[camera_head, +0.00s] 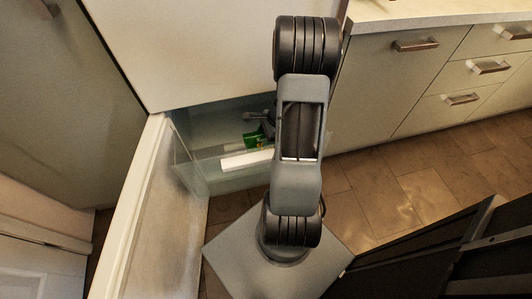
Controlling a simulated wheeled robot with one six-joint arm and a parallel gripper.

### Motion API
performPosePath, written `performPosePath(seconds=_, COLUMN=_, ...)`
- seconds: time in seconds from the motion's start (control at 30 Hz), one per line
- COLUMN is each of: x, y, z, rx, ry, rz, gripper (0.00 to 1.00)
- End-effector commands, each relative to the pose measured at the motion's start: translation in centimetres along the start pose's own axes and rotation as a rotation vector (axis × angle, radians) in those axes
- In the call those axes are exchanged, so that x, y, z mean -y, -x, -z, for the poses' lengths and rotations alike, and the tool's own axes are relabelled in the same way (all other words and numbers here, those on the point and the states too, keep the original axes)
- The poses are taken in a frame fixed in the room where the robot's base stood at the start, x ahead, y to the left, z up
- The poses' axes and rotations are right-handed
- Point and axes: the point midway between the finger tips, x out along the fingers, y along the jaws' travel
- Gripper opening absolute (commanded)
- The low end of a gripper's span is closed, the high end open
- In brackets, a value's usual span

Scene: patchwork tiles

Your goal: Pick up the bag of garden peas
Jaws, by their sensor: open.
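A small green packet (252,140), which looks like the bag of garden peas, lies inside an open clear drawer (192,173). Only part of it shows, and its print is too small to read. My gripper (256,118) reaches into the drawer just above and behind the packet, partly hidden by my arm. It is open. I cannot tell whether its fingers touch the packet or lie around it.
The open door (143,205) stands on the left. Cabinets with drawers (430,85) line the right.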

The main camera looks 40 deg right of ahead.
Motion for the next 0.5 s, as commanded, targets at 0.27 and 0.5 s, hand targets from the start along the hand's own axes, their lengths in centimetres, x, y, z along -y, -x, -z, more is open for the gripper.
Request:
performPosePath(seconds=0.27, x=0.02, y=0.11, z=-0.03, rx=0.0, ry=0.0, rz=0.0, gripper=0.53)
performPosePath(seconds=0.5, x=0.02, y=0.12, z=-0.03, rx=0.0, ry=0.0, rz=0.0, gripper=0.3)
